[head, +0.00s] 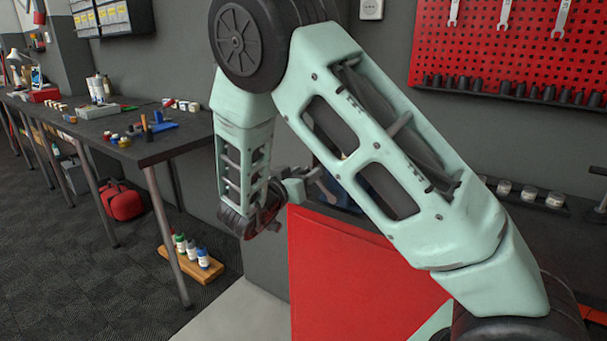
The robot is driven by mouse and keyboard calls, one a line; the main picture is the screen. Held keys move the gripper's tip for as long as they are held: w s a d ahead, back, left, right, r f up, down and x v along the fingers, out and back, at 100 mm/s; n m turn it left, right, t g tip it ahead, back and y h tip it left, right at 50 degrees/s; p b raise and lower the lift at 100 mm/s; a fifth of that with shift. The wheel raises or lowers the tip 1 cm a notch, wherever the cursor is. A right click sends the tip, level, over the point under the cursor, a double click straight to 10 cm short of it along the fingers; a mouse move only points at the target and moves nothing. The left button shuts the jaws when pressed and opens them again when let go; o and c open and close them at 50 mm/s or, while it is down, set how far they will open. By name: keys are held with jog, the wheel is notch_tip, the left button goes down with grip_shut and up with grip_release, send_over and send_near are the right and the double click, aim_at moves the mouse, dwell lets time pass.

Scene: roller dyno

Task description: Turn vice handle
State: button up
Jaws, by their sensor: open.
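My gripper (322,181) is small in the head view, just above the left end of a red-sided cabinet or bench. Its grey fingers are spread open and point right. I see nothing held between them. A blue part (338,190), which looks like the vice, shows just right of the fingers, mostly behind my arm link. The vice handle cannot be made out; my arm hides that area. I cannot tell whether the fingers touch anything.
The red cabinet (345,275) stands below my gripper. A dark workbench (150,150) with bottles and small items is at left. A red tool pegboard (490,40) hangs at upper right. A red bag (121,202) and a wooden tray (190,264) with bottles are on the floor.

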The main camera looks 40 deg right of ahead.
jog(key=shift+c, duration=0.4)
grip_shut()
